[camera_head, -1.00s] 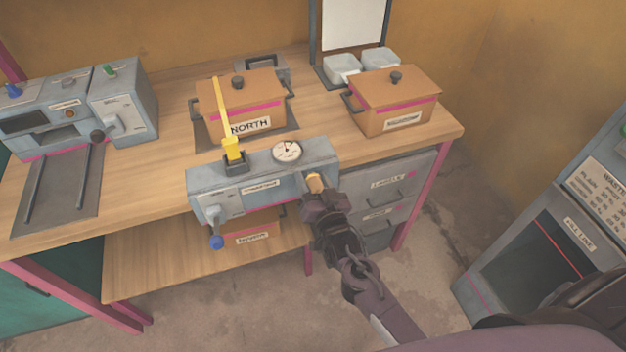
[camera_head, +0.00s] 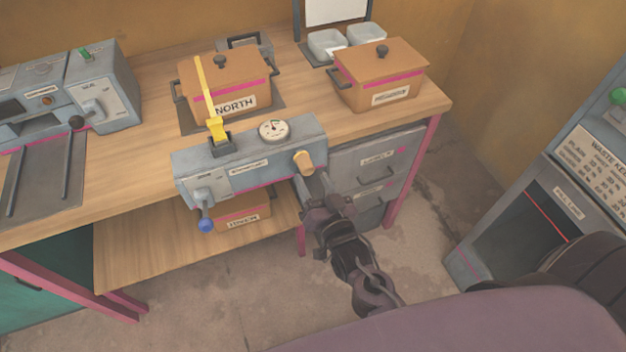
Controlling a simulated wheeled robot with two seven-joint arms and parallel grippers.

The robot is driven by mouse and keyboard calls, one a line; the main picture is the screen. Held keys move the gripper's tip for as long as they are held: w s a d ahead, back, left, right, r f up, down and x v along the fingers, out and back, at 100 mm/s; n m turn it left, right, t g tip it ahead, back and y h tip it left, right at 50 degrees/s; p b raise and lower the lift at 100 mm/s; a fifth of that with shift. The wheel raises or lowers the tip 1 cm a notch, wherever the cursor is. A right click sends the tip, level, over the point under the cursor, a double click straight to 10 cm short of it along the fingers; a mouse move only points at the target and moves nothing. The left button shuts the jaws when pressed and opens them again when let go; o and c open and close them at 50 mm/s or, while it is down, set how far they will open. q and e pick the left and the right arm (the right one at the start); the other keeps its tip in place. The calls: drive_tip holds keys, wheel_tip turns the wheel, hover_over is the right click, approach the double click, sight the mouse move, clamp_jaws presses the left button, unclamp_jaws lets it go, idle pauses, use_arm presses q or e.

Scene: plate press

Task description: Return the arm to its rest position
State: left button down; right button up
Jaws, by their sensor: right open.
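My right gripper (camera_head: 309,181) is open and empty, just below and in front of the tan knob (camera_head: 303,162) at the right end of the grey-blue control panel (camera_head: 250,160). A small gap seems to part the fingertips from the knob. The panel sits at the table's front edge, with a yellow lever (camera_head: 216,131), a round dial (camera_head: 274,131) and a blue-ended handle (camera_head: 205,224). My right arm reaches in from the lower right. My left gripper is not in view.
An orange box marked NORTH (camera_head: 223,84) and another orange lidded box (camera_head: 381,76) stand on the wooden table (camera_head: 120,170). A grey machine (camera_head: 105,87) is at the left, a drawer unit (camera_head: 377,160) below, and a waste cabinet (camera_head: 520,227) at the right. Floor between is clear.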

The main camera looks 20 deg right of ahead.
drive_tip(key=s+f+n+g, duration=0.2)
drive_tip(key=s+f+g, duration=0.25)
drive_tip(key=f, duration=1.05)
drive_tip(key=s+f+n+g, duration=0.2)
drive_tip(key=s+f+g, duration=0.3)
drive_tip(key=f, duration=0.9)
drive_tip(key=s+d+f+g, duration=0.2)
drive_tip(key=s+f, duration=0.4)
drive_tip(key=s, duration=0.3)
drive_tip(key=s+d+f+n+g, duration=0.1)
drive_tip(key=s+d+f+g, duration=0.1)
drive_tip(key=s+f, duration=0.4)
drive_tip(key=s+d+f+n+g, duration=0.1)
drive_tip(key=s+d+f+g, duration=0.2)
drive_tip(key=s, duration=0.9)
wheel_tip(320, 180, down, 3)
drive_tip(key=shift+s+r+h, duration=0.1)
drive_tip(key=shift+s+h, duration=0.2)
drive_tip(key=shift+g, duration=0.25)
